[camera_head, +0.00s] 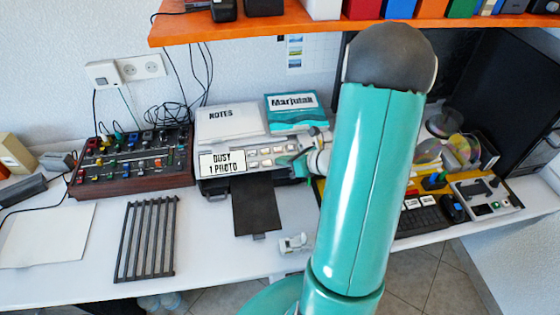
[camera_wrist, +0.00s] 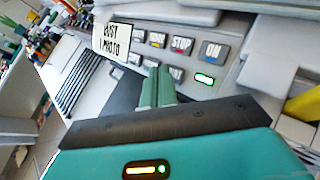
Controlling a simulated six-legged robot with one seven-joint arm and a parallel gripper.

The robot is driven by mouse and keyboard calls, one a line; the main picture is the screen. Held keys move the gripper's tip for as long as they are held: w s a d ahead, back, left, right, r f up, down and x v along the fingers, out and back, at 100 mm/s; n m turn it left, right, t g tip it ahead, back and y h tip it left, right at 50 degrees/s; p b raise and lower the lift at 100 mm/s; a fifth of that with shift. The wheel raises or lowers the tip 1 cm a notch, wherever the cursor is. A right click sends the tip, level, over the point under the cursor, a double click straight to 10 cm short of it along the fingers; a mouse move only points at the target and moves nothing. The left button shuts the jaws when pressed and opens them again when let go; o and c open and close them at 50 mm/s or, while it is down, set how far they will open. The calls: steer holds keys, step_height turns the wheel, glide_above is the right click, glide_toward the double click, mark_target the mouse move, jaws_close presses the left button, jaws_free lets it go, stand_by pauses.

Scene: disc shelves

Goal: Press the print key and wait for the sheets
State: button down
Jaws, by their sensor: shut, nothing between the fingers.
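The printer (camera_head: 225,186) stands on the white desk. Its display sign (camera_head: 222,163) reads "BUSY 1 PHOTO"; the same sign shows in the wrist view (camera_wrist: 112,40). The key panel (camera_head: 285,150) has two rows of keys. In the wrist view I can read a STOP key (camera_wrist: 181,45) and an ON key (camera_wrist: 213,50), with a lit green lamp (camera_wrist: 204,79) below. My gripper (camera_head: 284,161) is shut and empty, its fingertips (camera_wrist: 159,72) in front of the lower key row. They hide part of it; I cannot tell contact or which key is print. The dark output tray (camera_head: 257,207) shows no sheets.
A mixer-like board (camera_head: 135,160) and a grey slatted rack (camera_head: 147,240) stand to the left, near a blank white sheet (camera_head: 45,235). A small white object (camera_head: 293,243) lies at the front edge. An orange shelf (camera_head: 270,28) hangs above. My arm hides the desk's middle right.

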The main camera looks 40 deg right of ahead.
steer(key=shift+s+r, duration=0.1)
steer(key=shift+r, duration=0.1)
